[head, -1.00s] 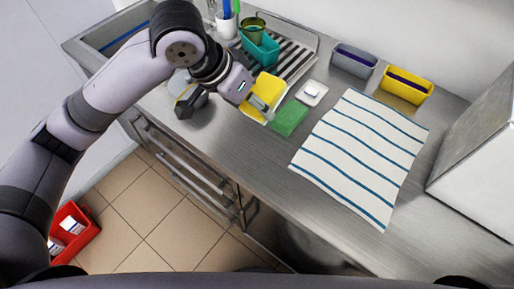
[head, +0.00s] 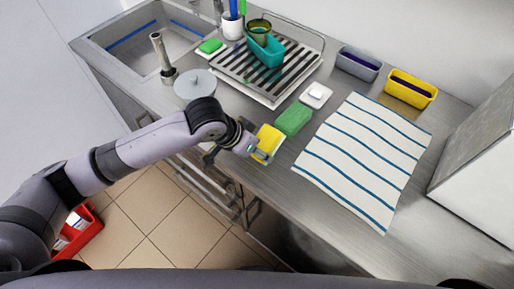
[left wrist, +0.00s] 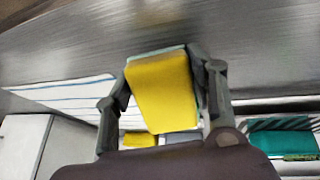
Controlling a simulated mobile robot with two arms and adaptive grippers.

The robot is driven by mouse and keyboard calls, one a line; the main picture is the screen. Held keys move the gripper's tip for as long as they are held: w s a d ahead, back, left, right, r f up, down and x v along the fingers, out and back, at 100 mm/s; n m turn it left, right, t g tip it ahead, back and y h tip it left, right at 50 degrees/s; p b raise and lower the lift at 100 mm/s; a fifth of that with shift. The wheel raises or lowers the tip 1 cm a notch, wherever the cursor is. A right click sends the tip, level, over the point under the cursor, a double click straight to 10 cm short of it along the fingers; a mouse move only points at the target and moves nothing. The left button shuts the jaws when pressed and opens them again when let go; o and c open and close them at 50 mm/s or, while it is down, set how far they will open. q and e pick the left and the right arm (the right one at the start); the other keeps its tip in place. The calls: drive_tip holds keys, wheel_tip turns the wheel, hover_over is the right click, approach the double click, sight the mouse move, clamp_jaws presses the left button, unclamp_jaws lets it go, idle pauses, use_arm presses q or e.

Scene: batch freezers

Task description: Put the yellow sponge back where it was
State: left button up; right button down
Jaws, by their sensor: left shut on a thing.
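The yellow sponge (head: 269,138) is in my left gripper (head: 264,146), near the front edge of the steel counter. In the left wrist view the yellow sponge (left wrist: 162,95) sits between the two fingers of my left gripper (left wrist: 165,82), which is shut on it. I cannot tell whether the sponge touches the counter. A green sponge (head: 293,119) lies on the counter just behind and to the right of it. My right gripper is not in view.
A striped towel (head: 362,158) lies to the right. Behind are a small white dish (head: 316,95), a drain rack (head: 240,75) with a teal container (head: 265,50), and grey (head: 358,64) and yellow (head: 410,90) bins. A round grey disc (head: 195,84) and sink (head: 140,45) are at left.

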use_arm(q)
drive_tip(key=o, duration=1)
drive_tip(key=shift+f, duration=0.1)
drive_tip(key=v, duration=1.2)
drive_tip(key=shift+b, duration=0.35)
